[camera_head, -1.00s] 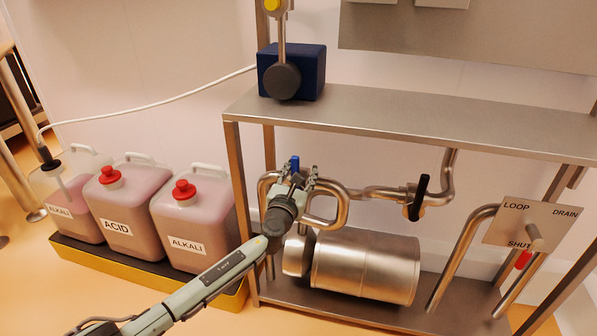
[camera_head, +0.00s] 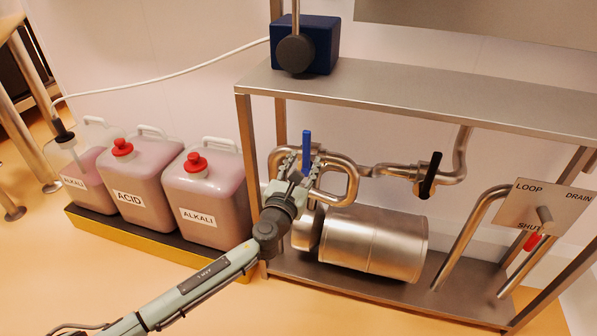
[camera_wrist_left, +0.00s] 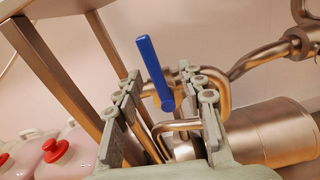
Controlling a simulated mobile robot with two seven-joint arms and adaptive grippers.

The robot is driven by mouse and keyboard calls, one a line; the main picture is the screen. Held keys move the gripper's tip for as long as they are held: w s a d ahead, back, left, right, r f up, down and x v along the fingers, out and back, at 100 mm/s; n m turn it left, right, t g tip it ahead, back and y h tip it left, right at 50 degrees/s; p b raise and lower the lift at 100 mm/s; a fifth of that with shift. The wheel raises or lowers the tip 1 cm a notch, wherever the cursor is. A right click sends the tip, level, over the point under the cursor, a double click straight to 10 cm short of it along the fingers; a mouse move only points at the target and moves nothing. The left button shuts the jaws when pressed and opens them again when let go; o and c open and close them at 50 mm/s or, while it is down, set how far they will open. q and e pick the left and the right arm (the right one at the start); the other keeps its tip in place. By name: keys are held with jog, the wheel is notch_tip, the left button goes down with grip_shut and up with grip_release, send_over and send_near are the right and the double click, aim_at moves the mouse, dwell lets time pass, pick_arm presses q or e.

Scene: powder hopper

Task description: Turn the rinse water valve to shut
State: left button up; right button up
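A blue lever handle (camera_head: 306,150) stands upright on the steel pipework under the shelf; it also shows in the left wrist view (camera_wrist_left: 155,72), leaning a little left. No label on it is visible, so I cannot tell for sure that it is the rinse water valve. My left gripper (camera_head: 301,172) is open and empty, just in front of and below the lever. In the left wrist view the lever shows between the two fingers (camera_wrist_left: 166,110), apart from both; its depth relative to the fingertips is unclear. My right gripper is not in view.
A black lever (camera_head: 430,175) sits on the pipe to the right. A plate marked LOOP, DRAIN and SHUT (camera_head: 540,207) is far right. A steel cylinder (camera_head: 375,243) lies below, the shelf (camera_head: 430,98) spans above, and red-capped canisters (camera_head: 207,200) stand left.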

pick_arm(q)
jog(key=shift+v, duration=1.9)
